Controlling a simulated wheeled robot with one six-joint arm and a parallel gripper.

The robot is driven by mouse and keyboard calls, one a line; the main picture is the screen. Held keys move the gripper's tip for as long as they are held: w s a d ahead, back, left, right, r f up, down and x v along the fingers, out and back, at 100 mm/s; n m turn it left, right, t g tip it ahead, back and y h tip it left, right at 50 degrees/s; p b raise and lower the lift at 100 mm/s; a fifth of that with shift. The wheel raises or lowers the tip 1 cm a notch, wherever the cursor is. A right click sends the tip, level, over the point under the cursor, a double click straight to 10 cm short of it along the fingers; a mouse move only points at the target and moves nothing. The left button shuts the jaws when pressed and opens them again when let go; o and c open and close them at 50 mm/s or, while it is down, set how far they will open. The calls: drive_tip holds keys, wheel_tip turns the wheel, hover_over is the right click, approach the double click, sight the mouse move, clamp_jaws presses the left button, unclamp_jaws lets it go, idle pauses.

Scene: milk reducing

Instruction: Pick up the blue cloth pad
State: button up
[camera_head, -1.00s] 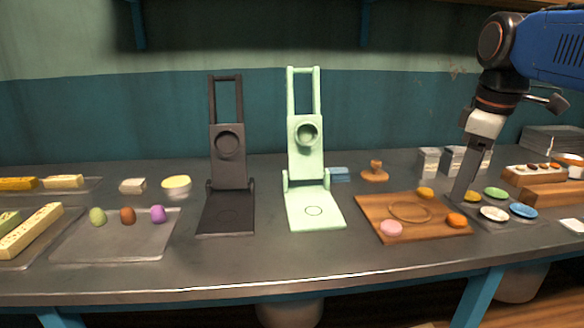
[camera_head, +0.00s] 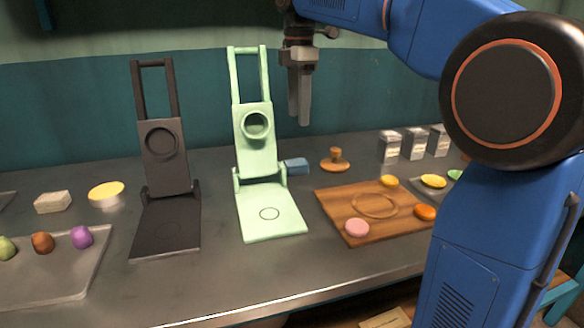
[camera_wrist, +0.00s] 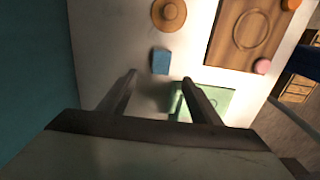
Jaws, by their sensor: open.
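The blue cloth pad (camera_head: 297,166) lies on the metal table, just right of the light green press and left of a wooden stamp. In the wrist view the blue cloth pad (camera_wrist: 161,62) is beyond the fingertips, a little above the gap between them in the picture. My gripper (camera_head: 303,122) points down, high above the table near the pad. In the wrist view my gripper (camera_wrist: 160,78) has its two fingers apart with nothing between them. It does not touch the pad.
The light green press (camera_head: 256,150) stands close left of the pad, with a black press (camera_head: 163,170) beyond it. The wooden stamp (camera_head: 335,164) is close right. A wooden board (camera_head: 335,212) with coloured discs lies in front right. The wall (camera_head: 90,110) is behind.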

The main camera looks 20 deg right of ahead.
hover_over(297, 162)
drive_tip(key=f, duration=0.7)
drive_tip(key=shift+w+d+f, duration=0.15)
drive_tip(key=shift+w+d, duration=0.1)
drive_tip(key=shift+s+a+f, duration=0.1)
drive_tip(key=shift+f, duration=1.3)
drive_tip(key=shift+s+a+f, duration=0.1)
drive_tip(key=shift+f, duration=1.25)
drive_tip(key=shift+c, duration=0.6)
drive_tip(key=c, duration=1)
